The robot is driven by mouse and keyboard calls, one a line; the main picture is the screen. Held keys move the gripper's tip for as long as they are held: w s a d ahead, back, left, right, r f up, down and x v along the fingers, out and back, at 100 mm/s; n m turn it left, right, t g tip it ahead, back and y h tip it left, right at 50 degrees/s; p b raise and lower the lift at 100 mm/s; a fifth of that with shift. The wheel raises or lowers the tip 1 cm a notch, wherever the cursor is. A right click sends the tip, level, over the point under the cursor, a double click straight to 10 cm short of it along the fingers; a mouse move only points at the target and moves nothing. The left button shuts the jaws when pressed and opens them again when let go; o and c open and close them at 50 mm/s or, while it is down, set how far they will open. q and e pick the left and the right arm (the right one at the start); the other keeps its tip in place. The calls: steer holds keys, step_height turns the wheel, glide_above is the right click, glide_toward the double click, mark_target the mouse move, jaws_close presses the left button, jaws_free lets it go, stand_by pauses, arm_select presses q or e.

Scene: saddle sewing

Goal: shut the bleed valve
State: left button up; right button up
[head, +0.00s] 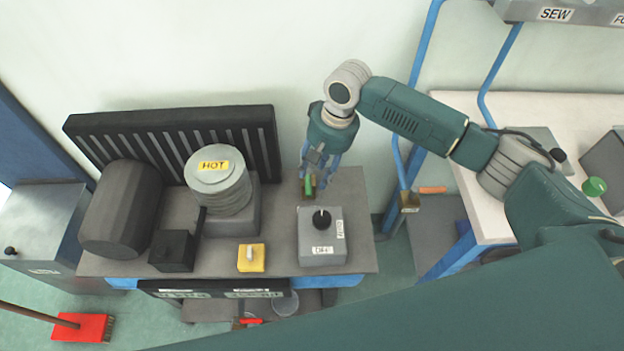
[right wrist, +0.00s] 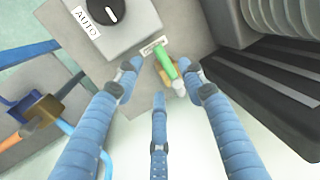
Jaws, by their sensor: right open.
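A small valve with a green lever (head: 309,186) and a brass-coloured body stands at the back right of the grey bench top, behind the dial box. In the right wrist view the green lever (right wrist: 164,63) lies between my fingers, beside a small label plate (right wrist: 153,46) whose text I cannot read. My right gripper (head: 319,170) is open above the valve. In the right wrist view the fingertips of the right gripper (right wrist: 162,78) spread on both sides of the lever, with no clear grip on it. My left gripper is out of view.
A grey dial box (head: 322,252) stands just in front of the valve. A stacked cylinder marked HOT (head: 216,187) and a black ribbed panel (head: 262,140) stand to the left. A brass valve with an orange lever (head: 409,202) is on the blue pipe at right.

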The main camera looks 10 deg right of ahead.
mark_target(308, 186)
steer(key=f, duration=0.4)
steer(key=a+f, duration=0.1)
steer(key=f, duration=0.1)
steer(key=shift+w, duration=0.25)
steer(key=shift+r, duration=0.1)
jaws_close()
